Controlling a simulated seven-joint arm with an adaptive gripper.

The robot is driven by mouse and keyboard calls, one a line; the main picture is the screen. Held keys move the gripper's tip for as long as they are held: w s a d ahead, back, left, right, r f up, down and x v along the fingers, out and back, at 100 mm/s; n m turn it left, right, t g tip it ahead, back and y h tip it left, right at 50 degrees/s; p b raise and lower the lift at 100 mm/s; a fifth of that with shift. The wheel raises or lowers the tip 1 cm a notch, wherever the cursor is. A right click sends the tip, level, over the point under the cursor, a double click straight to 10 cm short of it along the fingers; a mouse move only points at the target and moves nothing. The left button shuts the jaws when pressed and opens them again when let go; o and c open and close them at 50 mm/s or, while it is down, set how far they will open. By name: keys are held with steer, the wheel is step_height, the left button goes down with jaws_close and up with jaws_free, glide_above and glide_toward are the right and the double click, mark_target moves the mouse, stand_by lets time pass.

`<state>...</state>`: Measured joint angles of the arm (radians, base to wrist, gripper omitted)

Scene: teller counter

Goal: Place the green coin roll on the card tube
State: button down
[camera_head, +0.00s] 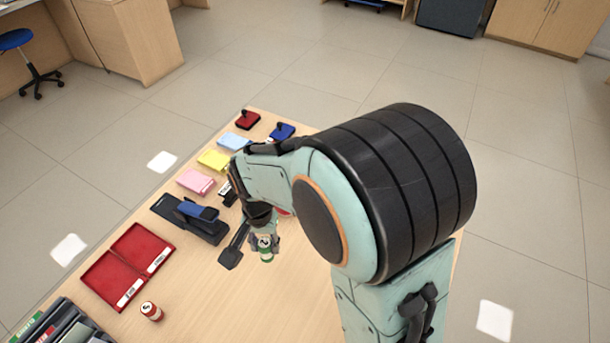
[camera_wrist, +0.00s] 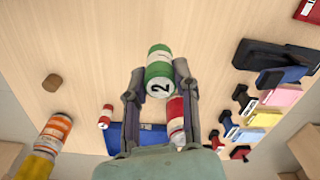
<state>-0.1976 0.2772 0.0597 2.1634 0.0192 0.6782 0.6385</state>
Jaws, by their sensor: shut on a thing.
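The green coin roll (camera_head: 265,251) has white ends and is held above the table in my gripper (camera_head: 262,240). In the wrist view the green coin roll (camera_wrist: 159,68) lies between the two fingers of my gripper (camera_wrist: 160,82), with an end marked 2 facing the camera. My gripper is shut on it. A short brown cylinder (camera_wrist: 52,82), which looks like the card tube, stands on the table to the left in the wrist view, apart from the gripper. I cannot make it out in the head view, where my arm covers much of the table.
A red roll (camera_wrist: 176,115) shows close beside the right finger. A red folder (camera_head: 128,265), black-and-blue device (camera_head: 190,218), pads and stamps line the table's left side.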

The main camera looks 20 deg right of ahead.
steer(key=s+d+m, duration=0.2)
steer(key=d+m, duration=0.1)
steer(key=d, duration=0.5)
steer(key=s+d+f+m, duration=0.1)
steer(key=d+m, duration=0.3)
steer(key=d, duration=0.5)
steer(key=s+d+m, duration=0.2)
steer(key=d+m, duration=0.1)
steer(key=d, duration=0.5)
steer(key=f, duration=0.2)
steer(key=d+f, duration=0.1)
steer(key=f, duration=0.4)
steer(key=shift+s+d+f, duration=0.15)
steer(key=shift+s+f, duration=0.2)
steer(key=shift+f, duration=0.15)
steer(key=shift+f, duration=0.2)
steer(key=c, duration=0.9)
jaws_free()
steer(key=shift+o, duration=0.3)
steer(key=shift+r, duration=0.2)
